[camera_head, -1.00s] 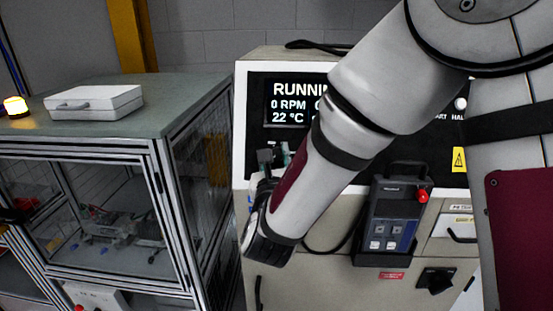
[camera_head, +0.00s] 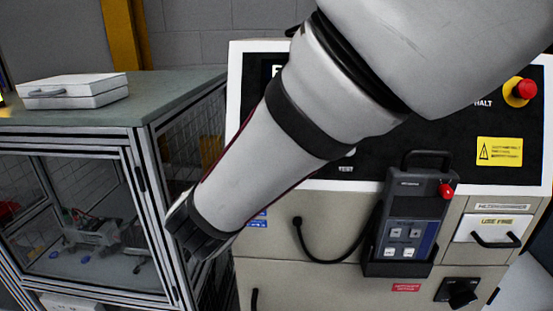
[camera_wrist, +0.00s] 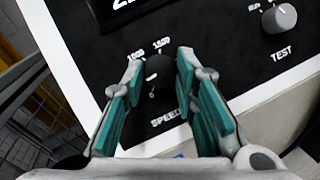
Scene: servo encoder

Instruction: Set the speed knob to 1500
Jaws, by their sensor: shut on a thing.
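The black speed knob (camera_wrist: 158,70) sits on the dark panel in the wrist view, above the word SPEED. Scale labels reading about 1000 and 1500 stand just above it. The knob's exact pointer setting is too small to tell. My gripper (camera_wrist: 160,60) has its teal-padded fingers on either side of the knob, shut on it.
A grey TEST knob (camera_wrist: 279,18) is at the upper right of the wrist view. The head view shows a red stop button (camera_head: 525,88), a handheld pendant (camera_head: 408,215) in its holder, a drawer handle (camera_head: 495,241) and a glass-sided cabinet (camera_head: 85,205) with a white case (camera_head: 72,91).

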